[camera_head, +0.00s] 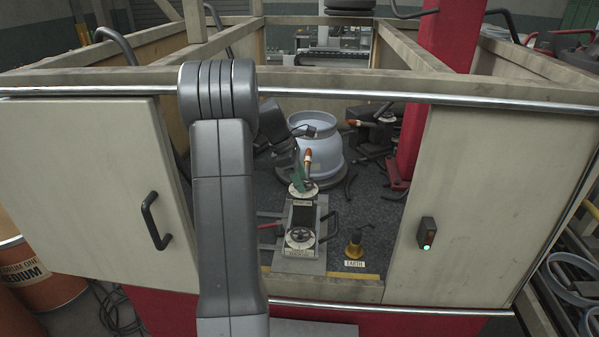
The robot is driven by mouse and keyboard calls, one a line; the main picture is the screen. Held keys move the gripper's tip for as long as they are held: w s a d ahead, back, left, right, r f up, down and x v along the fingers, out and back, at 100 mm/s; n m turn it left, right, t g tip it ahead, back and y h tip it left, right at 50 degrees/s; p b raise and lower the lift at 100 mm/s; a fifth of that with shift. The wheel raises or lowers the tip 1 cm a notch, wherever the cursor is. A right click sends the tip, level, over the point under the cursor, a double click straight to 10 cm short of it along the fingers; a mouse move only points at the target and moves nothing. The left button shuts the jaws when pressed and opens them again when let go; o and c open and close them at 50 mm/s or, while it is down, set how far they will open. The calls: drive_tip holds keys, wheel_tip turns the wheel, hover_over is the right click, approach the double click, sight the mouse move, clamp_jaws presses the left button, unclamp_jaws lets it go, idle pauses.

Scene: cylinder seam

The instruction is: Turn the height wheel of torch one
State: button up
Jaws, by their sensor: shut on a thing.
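Torch one's stand (302,218) is a dark block on a grey plate, just inside the cabinet opening. A torch with an orange body (308,158) rises at its far end. A pale round wheel (312,188) lies at the stand's far end, and another wheel (300,238) with a dark knob lies at its near end. My arm reaches over the front rail, and my gripper (299,181) is down at the far wheel. It looks shut on that wheel, beside a green part. The fingertips are small and partly hidden, so the exact contact is unclear.
A pale grey cylinder (316,145) stands behind the stand. A second torch unit (375,130) is to its right. A brass earth post (354,244) stands right of the stand. Cabinet doors (100,190) and a steel rail (450,101) bound the opening.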

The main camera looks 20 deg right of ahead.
drive_tip(key=shift+m, duration=0.5)
drive_tip(key=o, duration=1)
drive_tip(key=v, duration=0.7)
drive_tip(key=shift+w+r+b, duration=0.2)
drive_tip(key=shift+r+b, duration=0.05)
drive_tip(key=shift+b, duration=0.15)
drive_tip(key=shift+f, duration=0.1)
